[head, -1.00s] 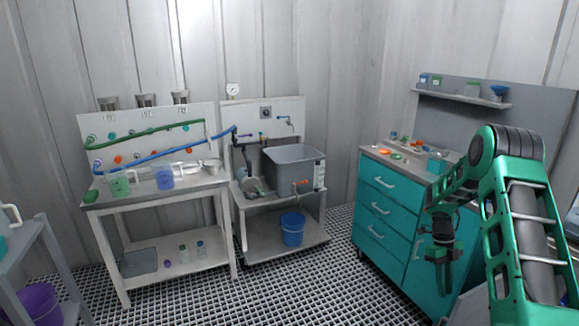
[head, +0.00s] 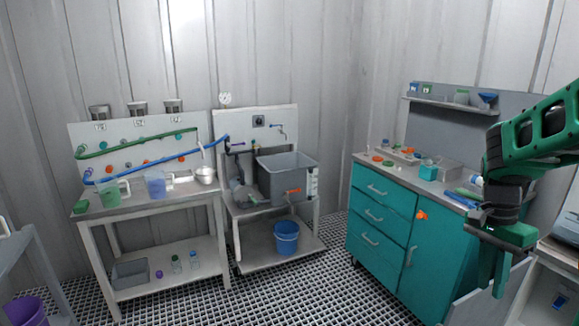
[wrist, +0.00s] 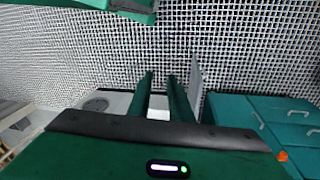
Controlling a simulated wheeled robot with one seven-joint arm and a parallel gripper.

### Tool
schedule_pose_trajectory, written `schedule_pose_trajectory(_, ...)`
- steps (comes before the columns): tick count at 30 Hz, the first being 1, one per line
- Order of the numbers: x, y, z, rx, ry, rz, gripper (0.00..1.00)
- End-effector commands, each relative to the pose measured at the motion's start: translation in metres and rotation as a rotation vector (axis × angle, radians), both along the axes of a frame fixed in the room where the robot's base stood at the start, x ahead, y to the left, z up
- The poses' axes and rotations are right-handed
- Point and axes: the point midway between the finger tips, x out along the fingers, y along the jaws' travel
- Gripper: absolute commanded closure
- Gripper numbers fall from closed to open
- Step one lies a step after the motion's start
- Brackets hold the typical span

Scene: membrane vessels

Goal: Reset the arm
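My gripper (head: 491,288) hangs at the right of the head view, fingers pointing down, in front of the teal cabinet (head: 372,225). In the wrist view my gripper (wrist: 160,80) shows two green fingers standing apart with a gap between them. Nothing is held in that gap. My green arm comes in from the right edge of the head view, its upper part out of frame.
The cabinet's top carries several small items, and an orange piece (head: 421,215) is on its door. A sink unit (head: 283,177) and a workbench (head: 135,205) stand left. A blue bucket (head: 287,238) is under the sink. The grated floor (head: 300,300) between is open.

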Motion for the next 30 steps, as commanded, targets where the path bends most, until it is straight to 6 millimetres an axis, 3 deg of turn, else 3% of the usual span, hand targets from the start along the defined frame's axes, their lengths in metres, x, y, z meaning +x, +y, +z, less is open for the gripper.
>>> schedule_pose_trajectory(3, -0.034, 0.015, 0.012, 0.038, -0.023, 0.168, 0.81)
schedule_pose_trajectory(9, -0.089, 0.042, 0.017, 0.102, -0.059, 0.468, 0.81)
schedule_pose_trajectory(15, -0.129, 0.065, 0.013, 0.146, -0.095, 0.712, 0.81)
schedule_pose_trajectory(21, -0.145, 0.075, 0.008, 0.164, -0.112, 0.823, 0.81)
schedule_pose_trajectory(30, -0.145, 0.075, 0.008, 0.165, -0.112, 0.831, 0.81)
